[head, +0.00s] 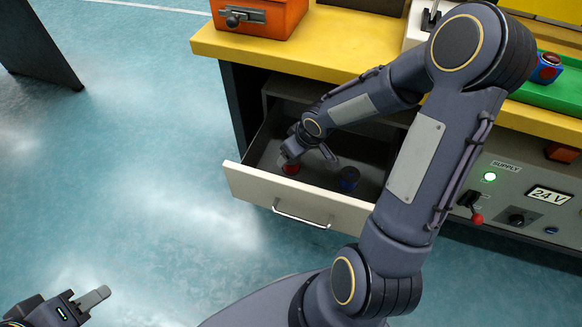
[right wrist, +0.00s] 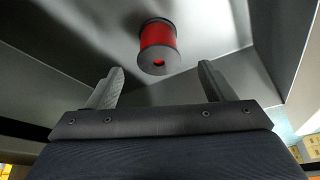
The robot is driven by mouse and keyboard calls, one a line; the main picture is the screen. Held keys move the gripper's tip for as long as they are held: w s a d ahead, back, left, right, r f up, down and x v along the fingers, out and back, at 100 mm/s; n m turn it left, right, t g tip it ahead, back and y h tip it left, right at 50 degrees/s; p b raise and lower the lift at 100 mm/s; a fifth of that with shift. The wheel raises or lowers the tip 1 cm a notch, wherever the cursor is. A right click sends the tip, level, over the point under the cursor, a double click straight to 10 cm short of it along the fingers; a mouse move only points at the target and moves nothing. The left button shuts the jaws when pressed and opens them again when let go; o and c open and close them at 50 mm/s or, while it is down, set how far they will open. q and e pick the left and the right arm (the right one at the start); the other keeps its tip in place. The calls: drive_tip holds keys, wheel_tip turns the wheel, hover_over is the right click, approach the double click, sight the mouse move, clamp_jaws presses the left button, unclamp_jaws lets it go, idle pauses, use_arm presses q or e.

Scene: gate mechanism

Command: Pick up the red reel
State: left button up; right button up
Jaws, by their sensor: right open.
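The red reel (head: 291,169) stands in the open drawer (head: 262,187), near its left front part, partly hidden by my right gripper. In the right wrist view the red reel (right wrist: 158,43) has dark end rims and lies beyond the fingertips, roughly between them. My right gripper (head: 307,158) is inside the drawer, close to the red reel; its two fingers are apart and nothing is between them. My left gripper (head: 92,301) is at the lower left, over the floor and far from the drawer; its jaw gap is not clear.
A dark blue reel (head: 348,179) stands in the drawer to the right of the red one. The yellow worktop (head: 283,62) overhangs the drawer's back. An orange box (head: 270,17) and a green tray (head: 550,98) sit on it. A control panel (head: 520,195) is at right.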

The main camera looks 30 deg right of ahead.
sight(293, 169)
drive_tip(key=b+x, duration=0.3)
drive_tip(key=x, duration=0.2)
drive_tip(key=shift+f, duration=0.2)
drive_tip(key=shift+c, duration=0.2)
drive_tip(key=c, duration=1.1)
drive_tip(key=shift+c, duration=0.2)
drive_tip(key=shift+r, duration=0.15)
